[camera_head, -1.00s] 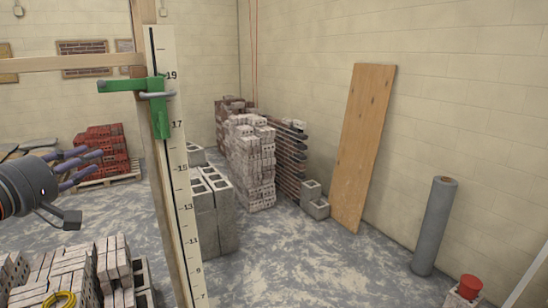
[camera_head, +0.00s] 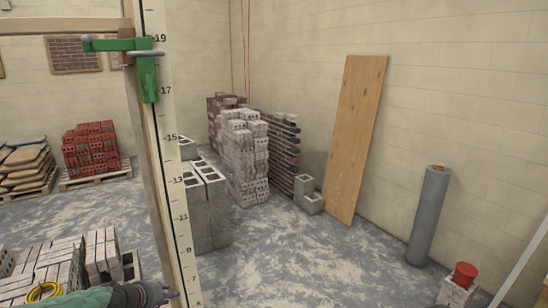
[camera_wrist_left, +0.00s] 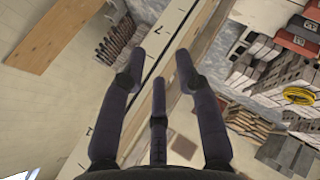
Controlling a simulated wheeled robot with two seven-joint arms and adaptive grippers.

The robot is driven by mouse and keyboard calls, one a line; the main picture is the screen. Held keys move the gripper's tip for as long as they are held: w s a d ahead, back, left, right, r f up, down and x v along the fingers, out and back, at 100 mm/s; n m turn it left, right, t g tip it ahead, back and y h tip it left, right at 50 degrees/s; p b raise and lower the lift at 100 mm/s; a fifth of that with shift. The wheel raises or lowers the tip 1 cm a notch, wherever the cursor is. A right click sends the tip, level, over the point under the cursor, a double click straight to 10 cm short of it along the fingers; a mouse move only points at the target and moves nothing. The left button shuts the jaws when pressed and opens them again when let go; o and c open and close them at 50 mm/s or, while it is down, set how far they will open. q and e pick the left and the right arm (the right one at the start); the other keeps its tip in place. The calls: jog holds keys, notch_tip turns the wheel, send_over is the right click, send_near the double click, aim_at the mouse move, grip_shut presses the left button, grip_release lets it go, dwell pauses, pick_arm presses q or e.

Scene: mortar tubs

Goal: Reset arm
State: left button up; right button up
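My left gripper (camera_head: 160,293) is low at the bottom edge of the head view, in front of the foot of the numbered measuring staff, and is mostly cut off. In the left wrist view its dark fingers (camera_wrist_left: 158,70) are spread apart with nothing between them. The pale staff (camera_wrist_left: 165,50) passes behind the fingers there; I cannot tell how far away it is. My right gripper is in neither view.
The upright staff (camera_head: 172,150) with a green clamp (camera_head: 148,80) stands at left. Stacked bricks (camera_head: 62,258) with a yellow coil (camera_head: 45,290) lie at lower left. Grey blocks (camera_head: 208,210) stand behind the staff. A board (camera_head: 358,135) leans on the wall. The middle floor is clear.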

pick_arm(q)
jog(key=s+d+f+m+g+b, duration=0.1)
jog(key=s+d+f+g+b, duration=0.15)
jog(key=f, duration=0.85)
jog(key=s+d+f+m+g+b, duration=0.15)
jog(key=s+d+f, duration=0.25)
jog(key=f, duration=0.6)
jog(key=s+d+f+m+g+b, duration=0.1)
jog(key=s+d+f+m+b, duration=0.2)
jog(key=f, duration=0.8)
jog(key=s+d+f+m+g+b, duration=0.1)
jog(key=s+d+f+b, duration=0.1)
jog(key=s+f, duration=0.4)
jog(key=s+d+f+m+g+h+b, duration=0.1)
jog(key=s+d+f+b, duration=0.1)
jog(key=s+d+f, duration=0.3)
jog(key=s+d+f+m+g+b, duration=0.1)
jog(key=s+d+f+m+b, duration=0.1)
jog(key=s+d+f, duration=0.2)
jog(key=s+f, duration=0.3)
jog(key=s, duration=0.2)
jog(key=shift+s+d+f+g+h, duration=0.2)
jog(key=shift+s+f+g+h, duration=0.1)
jog(key=shift+f+h, duration=0.1)
jog(key=shift+w, duration=0.1)
